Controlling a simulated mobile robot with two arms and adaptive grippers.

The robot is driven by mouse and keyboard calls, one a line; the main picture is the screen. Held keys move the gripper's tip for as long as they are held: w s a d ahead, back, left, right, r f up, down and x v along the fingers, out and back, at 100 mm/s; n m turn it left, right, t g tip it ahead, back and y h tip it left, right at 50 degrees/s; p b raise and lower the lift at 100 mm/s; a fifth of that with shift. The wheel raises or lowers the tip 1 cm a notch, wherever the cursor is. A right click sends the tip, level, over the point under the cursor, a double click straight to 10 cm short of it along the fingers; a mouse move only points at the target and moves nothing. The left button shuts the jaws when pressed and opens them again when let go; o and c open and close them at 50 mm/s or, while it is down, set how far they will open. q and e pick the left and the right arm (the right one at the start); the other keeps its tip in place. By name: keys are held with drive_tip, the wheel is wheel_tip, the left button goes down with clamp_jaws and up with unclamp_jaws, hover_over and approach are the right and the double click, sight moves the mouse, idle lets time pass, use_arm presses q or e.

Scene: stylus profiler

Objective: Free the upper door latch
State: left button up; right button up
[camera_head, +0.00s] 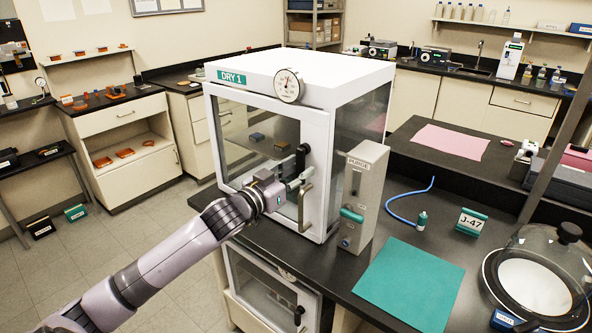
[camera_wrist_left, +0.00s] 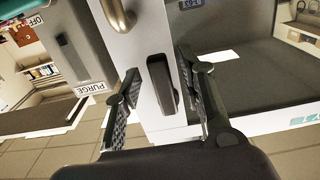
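The white cabinet DRY 1 (camera_head: 330,75) stands on the dark bench with its glass door (camera_head: 255,140) shut. The upper door latch (camera_head: 302,158), a black upright lever, is on the door's right frame, above a metal pull handle (camera_head: 305,206). My left gripper (camera_head: 297,180) is in front of the door at the latch. In the left wrist view, the latch (camera_wrist_left: 163,84) shows between the two open fingers (camera_wrist_left: 158,100), with a gap on each side. Whether the fingertips reach around it is unclear. My right gripper is in neither view.
The PURGE box (camera_head: 360,190) stands close right of the door. A lower glass-door cabinet (camera_head: 265,285) with its own black latch (camera_head: 298,315) is below. A teal mat (camera_head: 410,283), blue hose (camera_head: 405,193) and glass dome (camera_head: 545,265) occupy the bench to the right.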

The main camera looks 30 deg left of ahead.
use_arm(q)
drive_tip(key=shift+c, duration=0.2)
drive_tip(key=c, duration=0.7)
clamp_jaws()
